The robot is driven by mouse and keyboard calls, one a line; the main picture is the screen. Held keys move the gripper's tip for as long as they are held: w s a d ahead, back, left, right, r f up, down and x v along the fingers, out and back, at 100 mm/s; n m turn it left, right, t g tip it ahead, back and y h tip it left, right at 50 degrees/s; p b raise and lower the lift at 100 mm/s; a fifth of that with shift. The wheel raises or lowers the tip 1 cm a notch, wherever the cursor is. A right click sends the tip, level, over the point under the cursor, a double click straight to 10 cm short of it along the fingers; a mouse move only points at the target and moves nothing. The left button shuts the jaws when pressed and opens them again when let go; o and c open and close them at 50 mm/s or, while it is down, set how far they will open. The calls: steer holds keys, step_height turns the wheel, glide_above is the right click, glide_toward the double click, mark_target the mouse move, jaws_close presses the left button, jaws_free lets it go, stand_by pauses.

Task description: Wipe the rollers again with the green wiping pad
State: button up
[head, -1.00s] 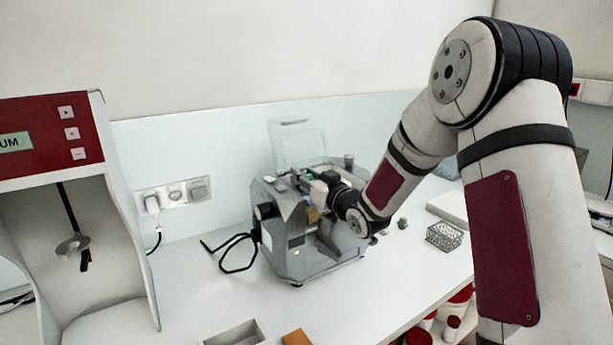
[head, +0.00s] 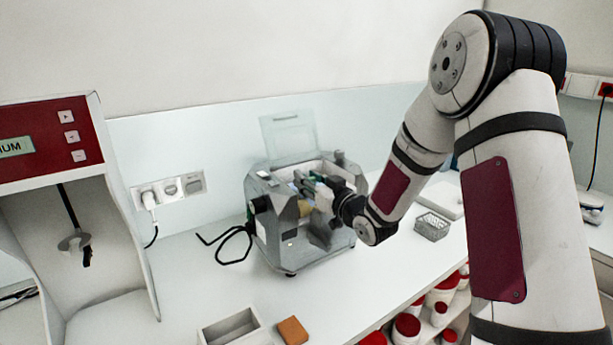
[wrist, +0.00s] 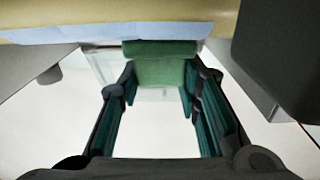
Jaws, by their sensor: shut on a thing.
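The grey mill (head: 282,243) stands on the white counter with its clear lid (head: 289,137) raised at the back. My gripper (head: 309,186) is over the mill's open top, partly hidden by its own wrist. In the wrist view, my gripper (wrist: 160,85) is shut on the green wiping pad (wrist: 160,72), held across its fingertips. A cream roller (wrist: 90,28) with a pale blue band along its lower edge spans the top of the wrist view, close to the pad. I cannot tell whether the pad touches it. In the head view the rollers are mostly hidden.
A grey open tray (head: 232,328) and an orange-brown block (head: 293,331) lie at the counter's front. A wire basket (head: 432,226) stands right of the mill. A black cable (head: 232,247) lies left of it. A red-panelled machine (head: 38,138) stands far left.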

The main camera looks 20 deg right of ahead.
steer(key=shift+p+v, duration=0.6)
steer(key=shift+v, duration=0.75)
steer(key=shift+w+d+f+b, duration=0.15)
steer(key=shift+w+d, duration=0.1)
steer(key=shift+d, duration=0.4)
steer(key=shift+w+d+f+b, duration=0.15)
steer(key=shift+w+d, duration=0.1)
steer(key=shift+d, duration=0.45)
steer(key=shift+b+x, duration=1.9)
steer(key=shift+x, duration=2.3)
steer(key=shift+w+a+r+b, duration=0.2)
steer(key=shift+a+r+b, duration=0.05)
steer(key=shift+r+b, duration=0.05)
steer(key=shift+s+p, duration=0.55)
steer(key=shift+s+d+f, duration=0.1)
steer(key=shift+s+f, duration=0.1)
steer(key=shift+s, duration=0.05)
steer(key=shift+w, duration=0.1)
